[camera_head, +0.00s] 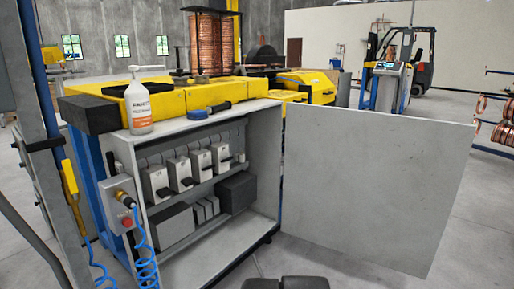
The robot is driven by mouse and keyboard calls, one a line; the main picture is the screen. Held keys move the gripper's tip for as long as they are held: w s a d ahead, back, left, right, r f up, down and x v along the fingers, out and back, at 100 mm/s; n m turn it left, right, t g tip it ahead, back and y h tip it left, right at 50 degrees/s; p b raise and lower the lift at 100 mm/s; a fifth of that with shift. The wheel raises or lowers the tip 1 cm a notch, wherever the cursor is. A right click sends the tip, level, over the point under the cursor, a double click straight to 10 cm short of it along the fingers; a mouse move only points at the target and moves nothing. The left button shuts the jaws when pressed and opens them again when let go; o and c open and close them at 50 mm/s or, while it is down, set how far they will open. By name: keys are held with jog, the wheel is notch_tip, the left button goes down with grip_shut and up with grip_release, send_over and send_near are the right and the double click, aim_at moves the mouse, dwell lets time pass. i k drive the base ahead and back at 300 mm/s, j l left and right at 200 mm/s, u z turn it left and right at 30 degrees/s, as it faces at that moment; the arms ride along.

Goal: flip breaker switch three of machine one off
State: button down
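An open grey electrical cabinet (124,158) stands left of the middle, under a yellow machine top. On its upper shelf is a row of several pale grey breaker boxes with dark levers at their lower right. The third breaker from the left (200,162) sits between the second breaker (179,173) and the fourth breaker (221,155). The levers are too small to tell on from off. No label naming machine one is readable.
The cabinet door (375,185) is swung wide open to the right. A lower shelf holds grey and black boxes. Blue coiled hoses (146,265) hang at the cabinet's left front. A white bottle (139,105) stands on top. Grey floor is clear in front.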

aim_at(207, 168)
jog(key=i+j, duration=0.1)
jog(key=i, duration=1)
